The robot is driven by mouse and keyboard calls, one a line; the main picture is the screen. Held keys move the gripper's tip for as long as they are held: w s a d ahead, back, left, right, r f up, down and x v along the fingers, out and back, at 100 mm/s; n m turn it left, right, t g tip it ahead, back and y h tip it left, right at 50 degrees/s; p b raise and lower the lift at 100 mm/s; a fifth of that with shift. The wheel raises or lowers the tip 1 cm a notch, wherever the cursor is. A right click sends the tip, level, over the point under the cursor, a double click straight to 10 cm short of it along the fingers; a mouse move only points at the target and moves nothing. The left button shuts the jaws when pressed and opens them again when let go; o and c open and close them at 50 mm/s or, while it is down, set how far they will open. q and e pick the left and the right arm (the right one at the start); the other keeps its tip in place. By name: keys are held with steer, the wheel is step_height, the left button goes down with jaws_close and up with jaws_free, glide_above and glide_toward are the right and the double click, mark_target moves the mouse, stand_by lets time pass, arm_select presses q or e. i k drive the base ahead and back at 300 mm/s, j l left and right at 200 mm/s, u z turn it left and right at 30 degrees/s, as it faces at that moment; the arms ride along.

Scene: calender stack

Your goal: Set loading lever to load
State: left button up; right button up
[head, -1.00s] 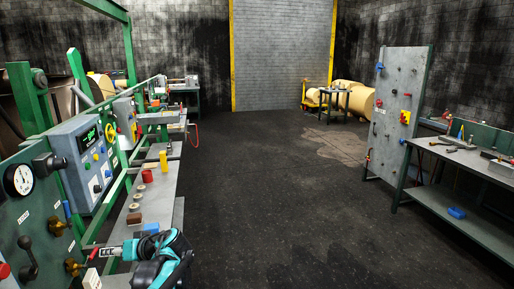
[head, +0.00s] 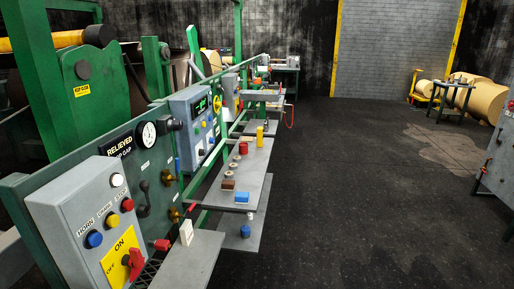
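A black lever (head: 144,199) with round dark knobs is on the green panel (head: 158,167) at the left, below a round white gauge (head: 147,135). A small label is beside it, too small to read. A dark sign (head: 118,143) above reads "RELIEVED", with another label below it ending in "GAP". I cannot tell for certain that this black lever is the loading lever, and no "load" mark is readable. Neither of my grippers is in view.
A grey box (head: 68,208) with buttons and a red rotary handle (head: 133,262) on a yellow ON/OFF plate stands at front left. Brass valves (head: 174,215) are right of the lever. A grey bench (head: 252,168) with small blocks juts out; open floor (head: 350,190) lies to its right.

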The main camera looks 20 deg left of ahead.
mark_target(145, 186)
steer(key=u, duration=1.65)
